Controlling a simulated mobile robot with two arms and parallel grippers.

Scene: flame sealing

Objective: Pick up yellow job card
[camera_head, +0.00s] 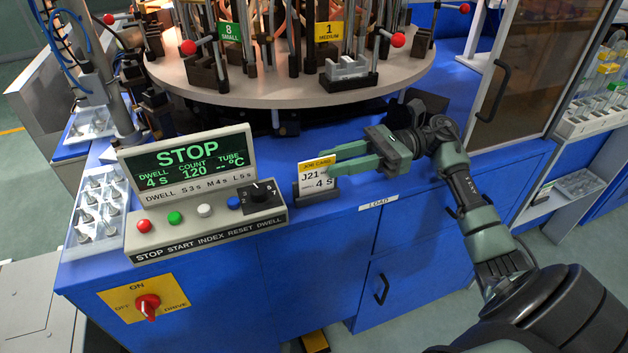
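The job card (314,178) is white with a yellow top strip and reads J21 and 4 s. It stands upright in a small dark holder (298,191) on the blue bench, just right of the control panel. My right gripper (330,160) reaches in from the right with its green fingers at the card's upper right edge. The fingers are apart, one in front of the card's edge and the other seemingly behind it. Whether either touches the card cannot be told. My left gripper is out of view.
The control panel (205,218) with a STOP display stands left of the card. A round turntable (290,92) with upright fixtures is behind. A tray of small parts (80,232) lies at the left. A glass-door cabinet (530,75) stands at the right.

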